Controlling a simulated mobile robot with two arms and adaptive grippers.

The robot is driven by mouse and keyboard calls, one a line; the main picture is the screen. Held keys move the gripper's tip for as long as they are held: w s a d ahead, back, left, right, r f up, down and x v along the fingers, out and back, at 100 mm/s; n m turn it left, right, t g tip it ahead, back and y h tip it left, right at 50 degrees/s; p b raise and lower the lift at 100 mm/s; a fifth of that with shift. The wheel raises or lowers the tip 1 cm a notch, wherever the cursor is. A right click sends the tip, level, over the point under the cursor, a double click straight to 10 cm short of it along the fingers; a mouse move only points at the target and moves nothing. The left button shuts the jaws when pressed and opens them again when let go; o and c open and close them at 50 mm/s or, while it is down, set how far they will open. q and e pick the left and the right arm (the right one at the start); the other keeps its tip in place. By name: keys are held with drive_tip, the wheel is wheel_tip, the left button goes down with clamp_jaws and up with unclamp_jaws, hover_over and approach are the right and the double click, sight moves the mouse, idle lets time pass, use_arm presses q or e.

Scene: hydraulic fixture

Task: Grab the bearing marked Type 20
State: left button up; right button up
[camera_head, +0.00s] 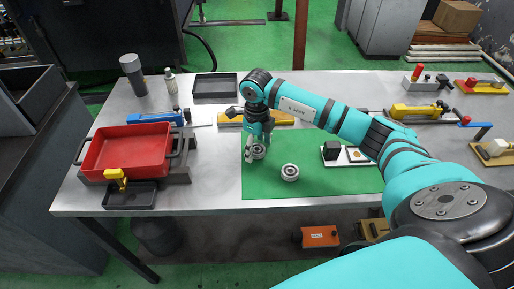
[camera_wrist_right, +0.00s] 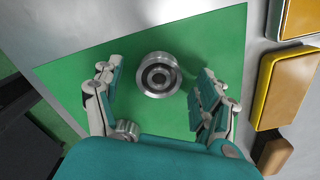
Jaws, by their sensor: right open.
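Two round metal bearings sit on the green mat. In the head view one bearing (camera_head: 259,152) is under my right gripper and partly hidden by it. The other bearing (camera_head: 290,172) lies apart, to the right and nearer the front edge. My right gripper (camera_head: 256,148) points down, open and empty. In the right wrist view one bearing (camera_wrist_right: 158,75) shows between the open fingers of the gripper (camera_wrist_right: 158,92), clear of both. A round metal part (camera_wrist_right: 127,130) shows low beside the left finger, partly hidden. No type marking is legible. My left gripper is out of view.
The green mat (camera_head: 325,184) is clear at the front. A yellow bar (camera_head: 283,118) lies behind the gripper. A red tray (camera_head: 127,150) is at the left, with a black tray (camera_head: 214,86) at the back.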

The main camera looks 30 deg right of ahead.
drive_tip(key=shift+f, duration=0.25)
drive_tip(key=c, duration=1.3)
drive_tip(key=shift+r, duration=0.1)
